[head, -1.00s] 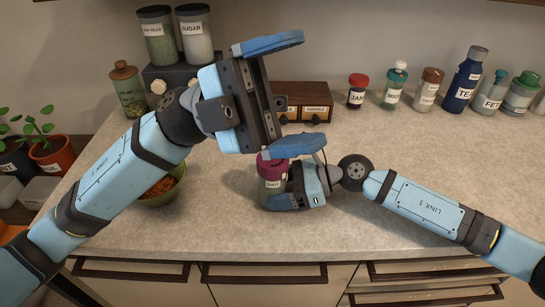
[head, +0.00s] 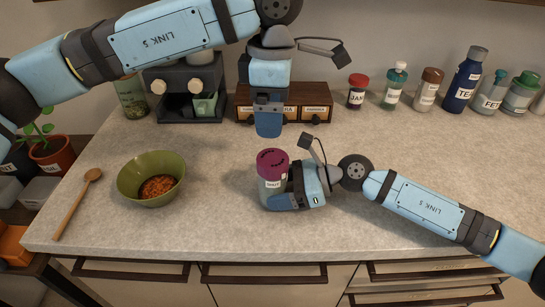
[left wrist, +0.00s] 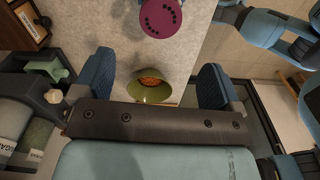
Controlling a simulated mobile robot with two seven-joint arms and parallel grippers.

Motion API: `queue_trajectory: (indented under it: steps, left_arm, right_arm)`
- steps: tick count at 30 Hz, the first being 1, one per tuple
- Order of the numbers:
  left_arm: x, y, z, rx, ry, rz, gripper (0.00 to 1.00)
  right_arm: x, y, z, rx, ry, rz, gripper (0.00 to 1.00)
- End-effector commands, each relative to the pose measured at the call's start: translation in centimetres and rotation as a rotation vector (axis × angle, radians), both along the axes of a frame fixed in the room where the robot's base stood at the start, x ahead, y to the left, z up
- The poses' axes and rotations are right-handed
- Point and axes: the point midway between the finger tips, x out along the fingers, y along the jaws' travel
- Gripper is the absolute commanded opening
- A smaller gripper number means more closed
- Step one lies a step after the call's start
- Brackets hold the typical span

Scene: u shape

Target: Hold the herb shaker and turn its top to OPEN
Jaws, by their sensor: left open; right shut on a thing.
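The herb shaker (head: 272,181) stands upright on the counter, with a clear body, a white label that appears to read SHUT, and a dark magenta top (head: 272,157) with holes. The top also shows at the upper edge of the left wrist view (left wrist: 160,17). My right gripper (head: 280,199) is shut on the shaker's lower body from the right. My left gripper (head: 268,128) is open and empty, fingers pointing down, above and behind the shaker and apart from it. In the left wrist view its two blue fingers are spread wide (left wrist: 155,80).
A green bowl (head: 135,185) of orange-red food and a wooden spoon (head: 77,204) lie left. A small drawer box (head: 310,98) and a dark coffee machine (head: 165,103) stand behind. Several jars, including a blue bottle (head: 466,82), line the back right. The counter's front middle is clear.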

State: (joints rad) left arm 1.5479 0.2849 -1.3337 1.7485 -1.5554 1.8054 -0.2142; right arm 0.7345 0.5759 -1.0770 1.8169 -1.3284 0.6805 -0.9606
Motion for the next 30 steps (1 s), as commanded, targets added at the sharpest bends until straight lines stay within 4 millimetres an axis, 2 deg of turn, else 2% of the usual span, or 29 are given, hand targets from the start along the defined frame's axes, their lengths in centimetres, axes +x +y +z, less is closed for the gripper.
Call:
queue_trajectory:
  steps: [15,21,30]
  left_arm:
    - [-0.1,0.0,-9.4,-0.002,0.005,0.0,0.91]
    - [-0.1,0.0,-11.2,-0.004,0.004,0.0,0.91]
    - [-0.1,0.0,-11.5,-0.004,0.002,0.001,0.91]
  right_arm:
    - [0.0,0.0,0.0,0.001,0.0,0.001,0.25]
    - [0.0,0.0,0.0,0.001,0.0,0.001,0.25]
    - [0.0,0.0,0.0,0.001,0.0,0.001,0.25]
